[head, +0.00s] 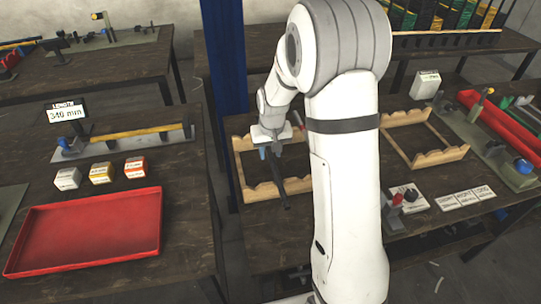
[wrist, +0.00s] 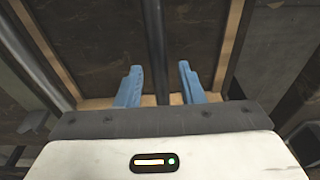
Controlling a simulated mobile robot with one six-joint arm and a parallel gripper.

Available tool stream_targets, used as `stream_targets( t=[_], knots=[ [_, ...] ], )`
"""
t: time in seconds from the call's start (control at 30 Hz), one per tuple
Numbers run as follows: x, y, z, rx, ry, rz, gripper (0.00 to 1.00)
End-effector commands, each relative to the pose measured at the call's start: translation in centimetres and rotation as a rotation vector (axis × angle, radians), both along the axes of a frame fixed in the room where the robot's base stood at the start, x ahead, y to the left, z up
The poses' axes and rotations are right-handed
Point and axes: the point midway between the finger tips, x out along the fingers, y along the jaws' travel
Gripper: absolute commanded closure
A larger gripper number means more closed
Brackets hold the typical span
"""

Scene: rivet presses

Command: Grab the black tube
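The black tube (head: 277,183) lies in the left wooden rack (head: 262,194) on the dark table in the head view. In the wrist view the tube (wrist: 155,42) runs from the top edge down between my two blue fingers. My gripper (head: 268,152) is over this rack, pointing down. In the wrist view my gripper (wrist: 160,70) is open, with a visible gap on each side of the tube. Part of the tube and rack is hidden behind my gripper and arm in the head view.
A second wooden rack (head: 459,153) stands to the right of my arm and looks empty. A blue post (head: 226,90) rises just left of the rack. A red tray (head: 88,234) lies on the left table. Labels and a red-knobbed device (head: 396,205) are at the right.

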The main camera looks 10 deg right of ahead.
Motion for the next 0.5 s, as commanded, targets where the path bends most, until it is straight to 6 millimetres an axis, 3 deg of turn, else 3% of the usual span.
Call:
stream_targets(
  t=[0.4, 0.5],
  knots=[
    [0.0, -0.06, 0.04, 0.0, 0.0, -0.001, 1.0],
    [0.0, -0.07, 0.04, 0.0, 0.0, -0.001, 1.0]
  ],
)
